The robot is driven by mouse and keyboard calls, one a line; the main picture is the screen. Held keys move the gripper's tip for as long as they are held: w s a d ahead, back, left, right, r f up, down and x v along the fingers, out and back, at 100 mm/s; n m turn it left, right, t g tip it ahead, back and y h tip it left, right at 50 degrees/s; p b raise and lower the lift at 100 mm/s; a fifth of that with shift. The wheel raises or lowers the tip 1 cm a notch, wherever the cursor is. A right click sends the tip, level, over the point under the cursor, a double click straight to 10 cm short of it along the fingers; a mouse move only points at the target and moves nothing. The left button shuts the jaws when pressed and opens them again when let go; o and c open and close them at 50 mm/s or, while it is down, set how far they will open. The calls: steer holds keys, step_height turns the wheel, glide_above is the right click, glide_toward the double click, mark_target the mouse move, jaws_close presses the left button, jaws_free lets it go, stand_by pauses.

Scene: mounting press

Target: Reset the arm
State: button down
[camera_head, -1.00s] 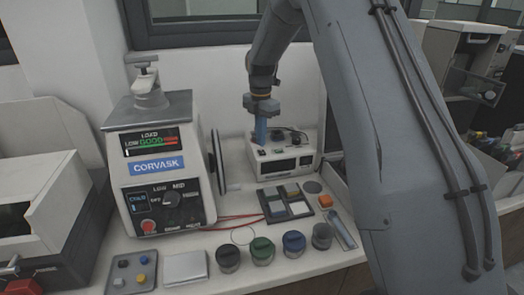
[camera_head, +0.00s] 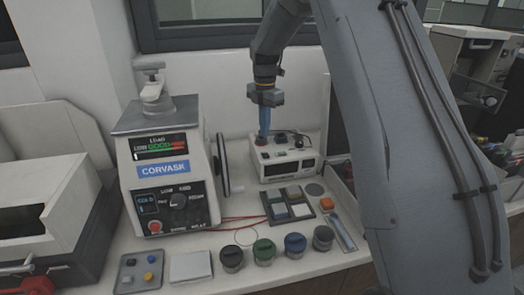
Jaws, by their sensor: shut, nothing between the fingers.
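My gripper (camera_head: 264,138) hangs from my grey arm at the upper middle, with blue fingers pointing down and shut. Nothing shows between the fingers.
Several dark-lidded jars (camera_head: 264,250) stand along the front. A dark tray of small blocks (camera_head: 288,205) lies behind them. Red wires cross the bench between press and jars.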

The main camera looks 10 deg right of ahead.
steer(key=s+f+m+b, duration=0.1)
steer(key=s+f+m, duration=0.1)
steer(key=s+m, duration=0.6)
steer(key=s+f+m+t+b, duration=0.1)
steer(key=s+f+m, duration=0.1)
steer(key=s+m, duration=0.6)
steer(key=s+f+m+b, duration=0.2)
steer(key=s+m, duration=0.6)
steer(key=s, duration=0.9)
steer(key=shift+f, duration=0.6)
